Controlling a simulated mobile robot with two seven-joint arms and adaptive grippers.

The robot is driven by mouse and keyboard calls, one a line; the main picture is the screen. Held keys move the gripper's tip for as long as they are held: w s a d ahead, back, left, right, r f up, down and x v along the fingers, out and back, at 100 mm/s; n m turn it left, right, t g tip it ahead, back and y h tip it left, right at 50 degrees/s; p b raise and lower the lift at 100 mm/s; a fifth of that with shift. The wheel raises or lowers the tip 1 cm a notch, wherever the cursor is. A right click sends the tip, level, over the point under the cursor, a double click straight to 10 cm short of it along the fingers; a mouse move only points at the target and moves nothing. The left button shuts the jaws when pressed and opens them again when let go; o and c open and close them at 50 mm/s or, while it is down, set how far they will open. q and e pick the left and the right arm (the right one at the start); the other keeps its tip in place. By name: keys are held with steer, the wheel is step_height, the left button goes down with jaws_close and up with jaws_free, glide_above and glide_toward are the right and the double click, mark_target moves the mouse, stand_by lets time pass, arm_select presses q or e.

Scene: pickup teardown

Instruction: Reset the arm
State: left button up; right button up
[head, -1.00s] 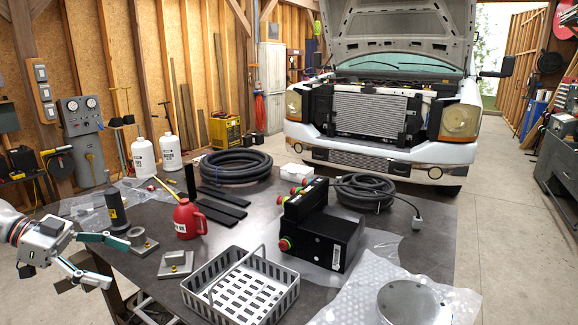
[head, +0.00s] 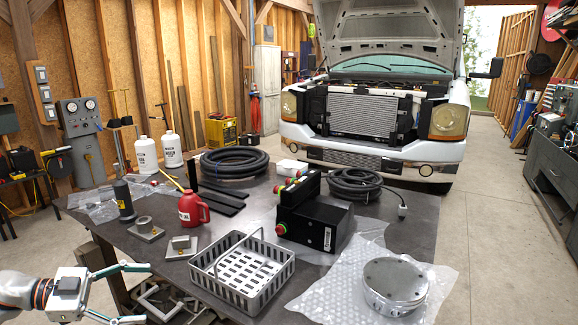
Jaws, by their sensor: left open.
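My left gripper (head: 136,293) is at the lower left of the head view, beside the left front edge of the dark table (head: 330,270). Its two teal-and-grey fingers are spread wide, with nothing between them. It is apart from everything on the table. My right gripper does not show.
A pickup (head: 375,110) with raised hood stands behind.

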arm_select(q)
steer(key=s+a+f+n+t+y, duration=0.1)
steer(key=s+f+n+t+y, duration=0.2)
steer(key=f, duration=0.5)
steer(key=s+a+f+n+t+y, duration=0.1)
steer(key=s+a+f+t+y, duration=0.2)
steer(key=f, duration=0.5)
steer(key=s+a+f+g+y, duration=0.3)
steer(key=s+f+y, duration=0.3)
steer(key=s+f, duration=0.85)
steer(key=s+d+n+t, duration=0.2)
steer(key=d+n, duration=0.8)
steer(key=d, duration=1.1)
steer(key=shift+s+f+h, duration=0.2)
steer(key=shift+s+h, duration=0.1)
steer(key=shift+s, duration=0.4)
